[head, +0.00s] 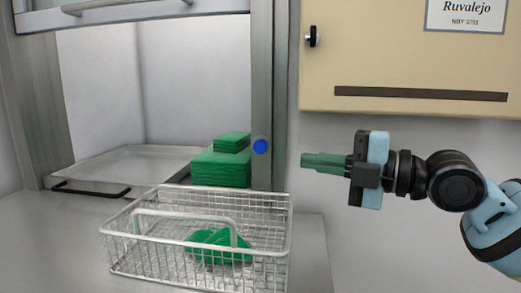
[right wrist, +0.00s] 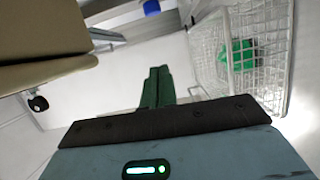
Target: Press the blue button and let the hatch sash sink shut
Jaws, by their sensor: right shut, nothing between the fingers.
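The blue button (head: 260,146) is a small round disc on the grey frame post (head: 262,60) at the right side of the hatch. The hatch sash (head: 110,13) is raised at the top left, with only its lower edge and a handle in view. The opening below it is clear of the sash. My right gripper (head: 303,160) is shut and empty, with its green fingers pointing left at the post, to the right of the button. A gap shows between fingertips and button in the head view. The fingers also show in the right wrist view (right wrist: 157,75). My left gripper is not in view.
A wire basket (head: 120,240) with green items (head: 215,243) stands on the counter in front of the hatch. Green stacked blocks (head: 222,168) and a tray (head: 120,165) sit behind. A beige cabinet (head: 400,60) hangs above my right gripper.

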